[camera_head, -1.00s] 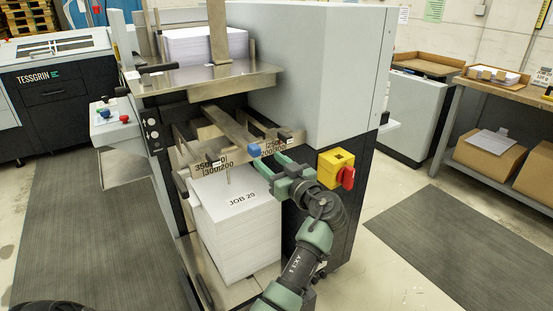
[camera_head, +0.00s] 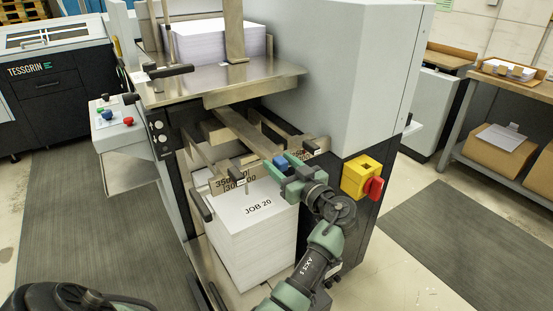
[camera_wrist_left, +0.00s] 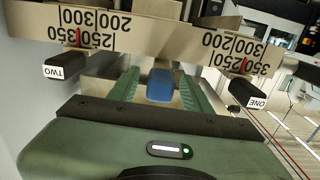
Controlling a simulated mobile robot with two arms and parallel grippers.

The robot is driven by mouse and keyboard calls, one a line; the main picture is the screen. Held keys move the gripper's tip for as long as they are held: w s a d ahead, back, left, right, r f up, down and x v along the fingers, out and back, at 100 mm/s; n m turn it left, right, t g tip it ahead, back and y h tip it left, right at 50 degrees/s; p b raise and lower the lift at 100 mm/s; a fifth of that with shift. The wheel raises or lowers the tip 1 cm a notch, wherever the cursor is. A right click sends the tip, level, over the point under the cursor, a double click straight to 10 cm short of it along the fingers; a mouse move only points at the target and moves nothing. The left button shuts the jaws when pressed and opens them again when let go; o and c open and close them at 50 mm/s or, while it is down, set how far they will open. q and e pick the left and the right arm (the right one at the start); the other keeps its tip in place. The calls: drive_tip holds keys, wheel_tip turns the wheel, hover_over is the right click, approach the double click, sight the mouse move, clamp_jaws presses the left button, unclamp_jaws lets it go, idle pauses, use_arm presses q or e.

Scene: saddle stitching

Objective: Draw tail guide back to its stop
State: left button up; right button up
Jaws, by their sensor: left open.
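The tail guide is a flat metal bar in the stack feeder with a blue knob (camera_head: 280,162) at its near end. In the left wrist view the blue knob (camera_wrist_left: 160,85) sits between my left gripper's (camera_wrist_left: 161,92) two green fingers, with a small gap on each side. My left gripper (camera_head: 287,172) is open at the knob, not closed on it. Two scale plates with red marks show in the wrist view, beside black handles labelled TWO (camera_wrist_left: 66,69) and ONE (camera_wrist_left: 249,93). The stop cannot be made out. My right gripper is not in view.
A paper stack marked JOB 20 (camera_head: 250,235) stands below the guide, close to my arm. A metal shelf (camera_head: 220,82) with another stack sits above. A yellow box with a red switch (camera_head: 362,176) is just right of my gripper. Open floor lies further right.

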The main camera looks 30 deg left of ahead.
use_arm(q)
drive_tip(key=shift+d+r, duration=0.1)
drive_tip(key=shift+d, duration=0.05)
drive_tip(key=shift+s+d, duration=0.1)
drive_tip(key=c, duration=0.3)
clamp_jaws()
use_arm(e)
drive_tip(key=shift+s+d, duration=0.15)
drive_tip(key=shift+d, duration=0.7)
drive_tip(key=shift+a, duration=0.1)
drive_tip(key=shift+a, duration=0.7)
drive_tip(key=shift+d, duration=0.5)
